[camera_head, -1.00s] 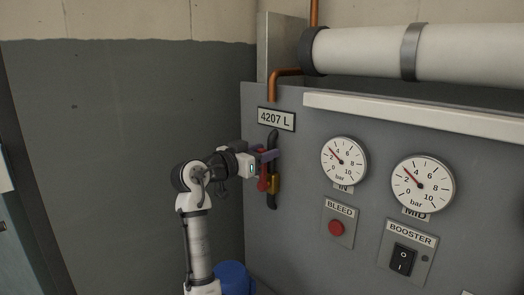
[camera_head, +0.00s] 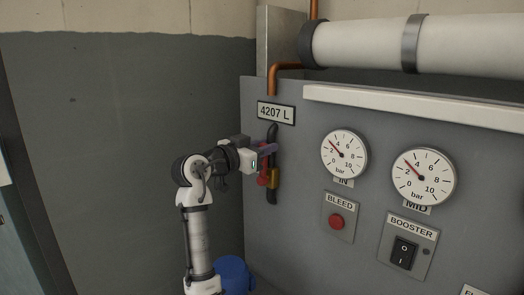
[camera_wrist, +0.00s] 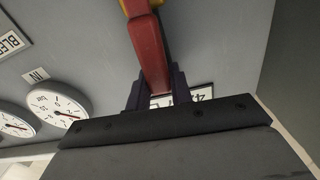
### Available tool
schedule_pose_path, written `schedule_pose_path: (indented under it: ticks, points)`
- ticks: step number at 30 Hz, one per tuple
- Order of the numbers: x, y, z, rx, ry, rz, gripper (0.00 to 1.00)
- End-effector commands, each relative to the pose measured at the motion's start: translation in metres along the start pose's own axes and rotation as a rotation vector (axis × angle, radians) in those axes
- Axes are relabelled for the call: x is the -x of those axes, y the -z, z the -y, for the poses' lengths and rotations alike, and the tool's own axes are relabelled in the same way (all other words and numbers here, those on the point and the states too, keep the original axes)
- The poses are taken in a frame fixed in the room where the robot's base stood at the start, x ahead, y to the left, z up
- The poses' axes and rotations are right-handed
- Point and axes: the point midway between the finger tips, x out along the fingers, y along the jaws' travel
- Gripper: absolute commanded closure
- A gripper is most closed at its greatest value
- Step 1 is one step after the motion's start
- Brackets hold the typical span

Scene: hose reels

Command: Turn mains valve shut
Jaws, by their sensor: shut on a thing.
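The mains valve has a red lever (camera_head: 262,178) on a yellow-brass body (camera_head: 273,179), set in a dark vertical pipe (camera_head: 272,134) on the grey panel below the 4207 L plate (camera_head: 276,113). My gripper (camera_head: 268,150) is at the lever, in front of the pipe. In the wrist view the red lever (camera_wrist: 149,50) runs down between the two dark fingers of my gripper (camera_wrist: 157,92), which are shut on it. A bit of the yellow body (camera_wrist: 135,5) shows at the top edge there. The gripper hides part of the valve in the head view.
To the right on the panel are the IN gauge (camera_head: 344,153), the MID gauge (camera_head: 423,176), the red BLEED button (camera_head: 336,222) and the BOOSTER switch (camera_head: 404,252). A blue round object (camera_head: 232,274) stands beside my arm. A bare wall (camera_head: 110,130) is at the left.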

Motion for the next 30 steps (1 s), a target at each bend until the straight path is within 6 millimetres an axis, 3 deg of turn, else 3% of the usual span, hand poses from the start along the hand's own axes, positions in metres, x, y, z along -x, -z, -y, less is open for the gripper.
schedule_pose_path:
  ticks: [19, 30]
  points:
    - [0.001, -0.021, -0.052, -0.563, 0.0, 0.0, 1.0]
    - [0.0, -0.044, -0.077, -0.914, -0.001, 0.001, 1.0]
